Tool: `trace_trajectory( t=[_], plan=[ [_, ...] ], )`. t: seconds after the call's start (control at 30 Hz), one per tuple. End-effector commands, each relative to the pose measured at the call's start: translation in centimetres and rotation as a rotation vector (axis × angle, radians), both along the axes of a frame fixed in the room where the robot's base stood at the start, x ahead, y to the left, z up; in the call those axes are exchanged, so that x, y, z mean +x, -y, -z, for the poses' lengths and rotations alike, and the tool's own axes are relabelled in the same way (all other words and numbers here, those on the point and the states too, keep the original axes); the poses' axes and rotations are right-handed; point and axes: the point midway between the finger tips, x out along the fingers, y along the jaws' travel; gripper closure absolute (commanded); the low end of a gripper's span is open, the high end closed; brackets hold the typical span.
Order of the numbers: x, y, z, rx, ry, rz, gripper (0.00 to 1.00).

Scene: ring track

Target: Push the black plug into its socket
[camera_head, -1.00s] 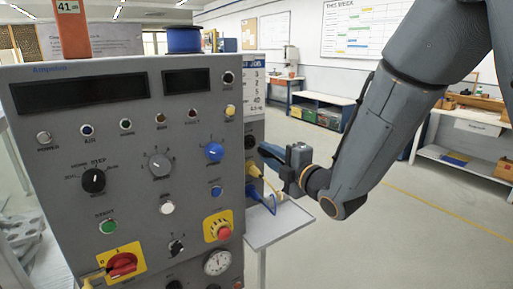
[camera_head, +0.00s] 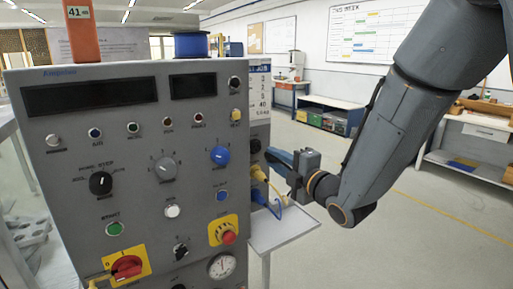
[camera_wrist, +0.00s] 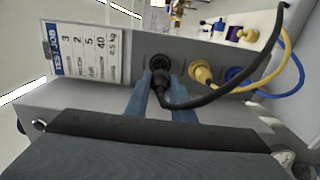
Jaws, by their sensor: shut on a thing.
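The black plug (camera_wrist: 166,92) is between the two blue fingers of my gripper (camera_wrist: 163,108) in the wrist view, with its black cable curving off to the right. Its front end is at a round black socket (camera_wrist: 158,62) on the grey side panel. How deep it sits, or whether a gap is left, I cannot tell. In the head view my gripper (camera_head: 272,157) is shut beside the cabinet's right side. The plug is not clearly visible there.
A yellow plug (camera_wrist: 201,73) and a blue plug (camera_wrist: 237,75) with cables sit to the right of the black one. A printed job card (camera_wrist: 87,52) is on the left. The grey cabinet (camera_head: 60,200) has knobs and buttons in front. A small shelf (camera_head: 285,228) is below my gripper.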

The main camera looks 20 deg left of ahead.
Motion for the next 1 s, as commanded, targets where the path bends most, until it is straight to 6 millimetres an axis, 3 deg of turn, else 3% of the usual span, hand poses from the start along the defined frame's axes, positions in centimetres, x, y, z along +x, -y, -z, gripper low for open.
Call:
trace_trajectory(
  t=[0.37,1.0],
  plan=[
    [0.2,-0.3,0.0,0.001,0.001,0.000,1.00],
    [2.9,-3.5,0.0,0.000,0.001,0.000,1.00]
  ],
)
